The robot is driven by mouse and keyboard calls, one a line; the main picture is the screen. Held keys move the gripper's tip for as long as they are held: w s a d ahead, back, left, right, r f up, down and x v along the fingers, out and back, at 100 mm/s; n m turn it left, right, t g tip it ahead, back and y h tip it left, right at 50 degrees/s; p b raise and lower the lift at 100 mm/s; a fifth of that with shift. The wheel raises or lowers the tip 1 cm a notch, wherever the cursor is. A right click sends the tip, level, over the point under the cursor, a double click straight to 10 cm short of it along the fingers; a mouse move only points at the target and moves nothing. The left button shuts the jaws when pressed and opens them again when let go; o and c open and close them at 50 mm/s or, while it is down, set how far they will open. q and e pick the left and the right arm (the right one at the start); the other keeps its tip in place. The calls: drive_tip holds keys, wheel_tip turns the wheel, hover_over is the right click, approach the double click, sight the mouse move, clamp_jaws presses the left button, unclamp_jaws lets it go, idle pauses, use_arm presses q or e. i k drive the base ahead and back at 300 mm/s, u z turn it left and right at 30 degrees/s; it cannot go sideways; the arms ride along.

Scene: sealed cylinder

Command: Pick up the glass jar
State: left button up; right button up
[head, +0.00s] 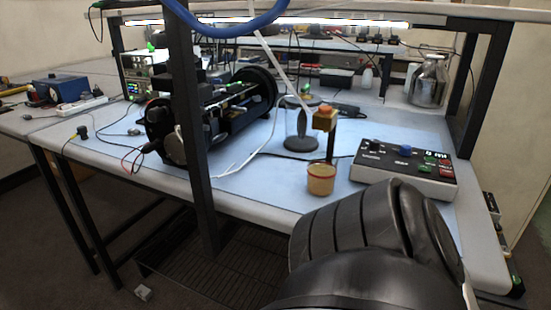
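A clear jar with a metallic sheen and a narrower neck (430,80) stands upright at the back right of the bench, beside the right-hand frame post. A clear, cylinder-like vessel with a dark round base (300,143) stands near the middle of the blue mat. I cannot tell for certain which of the two is the glass jar; the one at the back right looks most like a jar. A black segmented link of my own arm fills the lower right foreground. Neither gripper shows in the head view.
A black cylindrical apparatus (215,112) with cables lies left of centre. A control box (405,169) sits at right. A dark upright (192,130) crosses the view.

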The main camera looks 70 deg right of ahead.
sight(321, 174)
drive_tip(key=i, duration=1.05)
drive_tip(key=z, duration=2.7)
